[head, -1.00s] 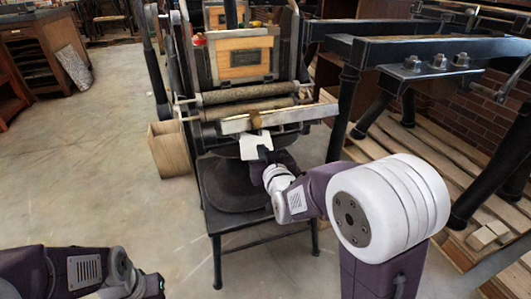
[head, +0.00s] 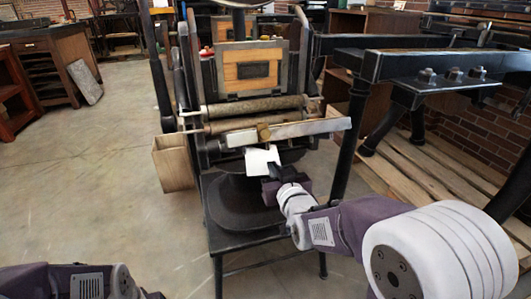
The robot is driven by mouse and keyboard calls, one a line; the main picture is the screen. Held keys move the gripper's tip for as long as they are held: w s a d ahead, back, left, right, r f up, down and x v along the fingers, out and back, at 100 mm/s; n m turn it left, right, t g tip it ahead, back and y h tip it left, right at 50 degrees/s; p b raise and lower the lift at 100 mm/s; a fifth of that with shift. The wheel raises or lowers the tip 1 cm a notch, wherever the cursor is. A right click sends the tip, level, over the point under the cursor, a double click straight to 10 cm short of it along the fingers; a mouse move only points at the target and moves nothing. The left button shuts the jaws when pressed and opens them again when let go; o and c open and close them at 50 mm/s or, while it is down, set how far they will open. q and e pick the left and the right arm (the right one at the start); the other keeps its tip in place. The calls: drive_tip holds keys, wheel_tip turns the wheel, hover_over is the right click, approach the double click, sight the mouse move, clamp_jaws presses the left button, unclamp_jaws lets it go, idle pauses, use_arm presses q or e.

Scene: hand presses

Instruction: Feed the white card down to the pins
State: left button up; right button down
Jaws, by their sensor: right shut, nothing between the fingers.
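The white card (head: 262,161) shows just below the pale metal bar (head: 300,131) of the hand press, under the brass knob (head: 263,132). It lies tilted over the dark plate. My right gripper (head: 274,170) is shut and empty at the card's lower right edge. Its dark fingertips overlap the card in the picture; I cannot tell whether they touch it. The pins are too small or hidden to make out. Only my left forearm and wrist show at the bottom left; its fingers are out of the frame.
The press has a dark roller (head: 255,106) above the bar and a black stand (head: 238,217) below. A wooden box (head: 173,163) hangs at its left. Black frame beams (head: 430,65) stand close on the right, beside wooden planks.

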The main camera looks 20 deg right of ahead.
sight(263, 154)
drive_tip(key=w+p, duration=0.1)
drive_tip(key=w, duration=0.7)
drive_tip(key=shift+w+r, duration=0.15)
drive_tip(key=shift+w, duration=0.25)
drive_tip(key=shift+w+f+b, duration=0.2)
drive_tip(key=shift+f+b, duration=0.2)
drive_tip(key=shift+f, duration=0.5)
use_arm(q)
drive_tip(key=shift+f, duration=0.1)
use_arm(e)
drive_tip(key=shift+s, duration=0.1)
drive_tip(key=shift+f, duration=0.1)
use_arm(q)
drive_tip(key=shift+s, duration=0.1)
use_arm(e)
drive_tip(key=shift+s+f, duration=0.15)
drive_tip(key=shift+s, duration=0.6)
use_arm(q)
drive_tip(key=shift+s+r, duration=0.2)
drive_tip(key=shift+s, duration=0.35)
use_arm(e)
drive_tip(key=shift+w, duration=0.1)
